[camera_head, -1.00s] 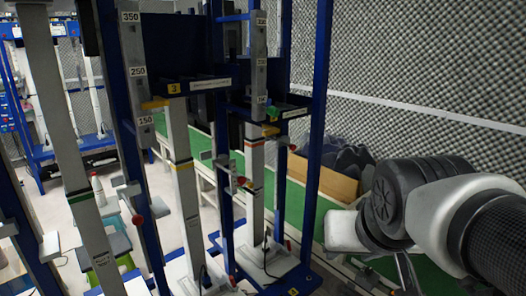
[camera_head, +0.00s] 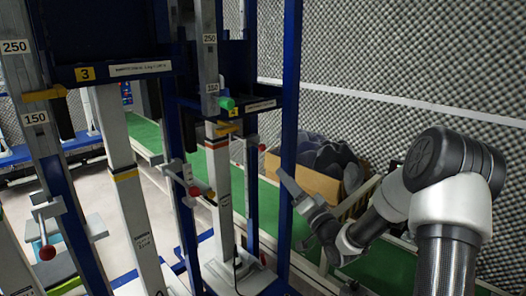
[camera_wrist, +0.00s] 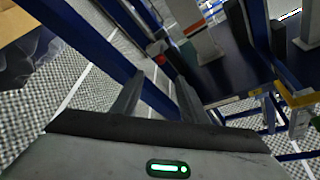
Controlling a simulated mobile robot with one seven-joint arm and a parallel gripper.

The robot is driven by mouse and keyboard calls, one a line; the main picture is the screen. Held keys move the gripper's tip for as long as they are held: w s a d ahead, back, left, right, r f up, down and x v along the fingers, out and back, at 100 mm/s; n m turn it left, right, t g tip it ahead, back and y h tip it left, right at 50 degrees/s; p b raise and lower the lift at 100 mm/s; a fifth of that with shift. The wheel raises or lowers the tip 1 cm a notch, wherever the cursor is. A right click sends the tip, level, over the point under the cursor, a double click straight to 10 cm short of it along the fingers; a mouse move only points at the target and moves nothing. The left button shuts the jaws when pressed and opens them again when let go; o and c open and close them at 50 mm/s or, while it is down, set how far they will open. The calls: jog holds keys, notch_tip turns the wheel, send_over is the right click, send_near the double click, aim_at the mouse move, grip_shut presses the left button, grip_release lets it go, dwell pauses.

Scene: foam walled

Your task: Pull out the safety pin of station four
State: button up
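The station with the yellow 4 label (camera_head: 233,112) stands in the middle of the head view, as a grey upright in a blue frame. A green grip (camera_head: 226,103) sticks out just above the label. A yellow part (camera_head: 228,128) crosses the upright below it. I cannot tell for sure which is the safety pin. My gripper (camera_head: 284,176) is right of and below these, near the blue post, apart from them. In the wrist view my gripper (camera_wrist: 160,80) has its two fingers apart, with nothing held between them. A yellow part (camera_wrist: 303,98) shows at that view's right edge.
A blue post (camera_head: 289,130) stands between my gripper and the station. A red knob (camera_head: 262,147) sits behind it. Station three (camera_head: 86,73) stands to the left. A cardboard box (camera_head: 318,184) and foam wall (camera_head: 400,60) are behind my arm.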

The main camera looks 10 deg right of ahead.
aim_at(264, 149)
jog(key=b+x, duration=0.1)
jog(key=x, duration=1.6)
jog(key=shift+w+r+b, duration=0.15)
jog(key=shift+w+b, duration=0.05)
jog(key=shift+b, duration=0.1)
grip_shut()
